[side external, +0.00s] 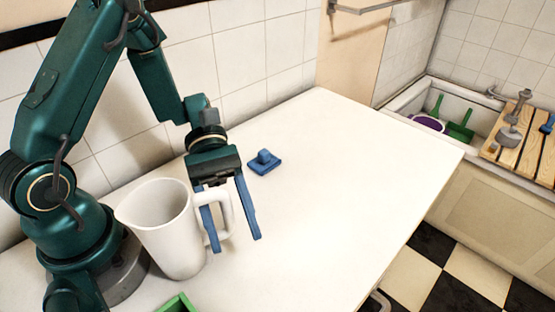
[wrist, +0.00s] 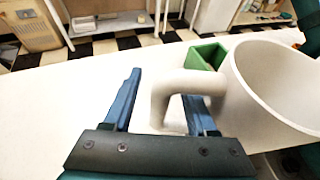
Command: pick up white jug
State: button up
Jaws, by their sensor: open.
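The white jug (side external: 165,235) stands upright on the white table, close to my arm's base, with its handle (side external: 228,212) towards my gripper. My gripper (side external: 236,243) is open, with its two blue fingers pointing down on either side of the handle's outer bar. In the wrist view the jug (wrist: 262,95) is at the right. There the handle (wrist: 160,105) lies between the fingers of my gripper (wrist: 163,84), and one finger shows through the handle's loop. I see no clear contact between fingers and handle.
A blue block-like object (side external: 264,163) lies on the white table (side external: 350,170) behind my gripper. A green container (side external: 177,304) is near the jug, and shows behind the handle in the wrist view (wrist: 204,55). The table's right side is clear. A basin (side external: 405,104) holds purple and green items.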

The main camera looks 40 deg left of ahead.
grip_shut()
dwell(1.4)
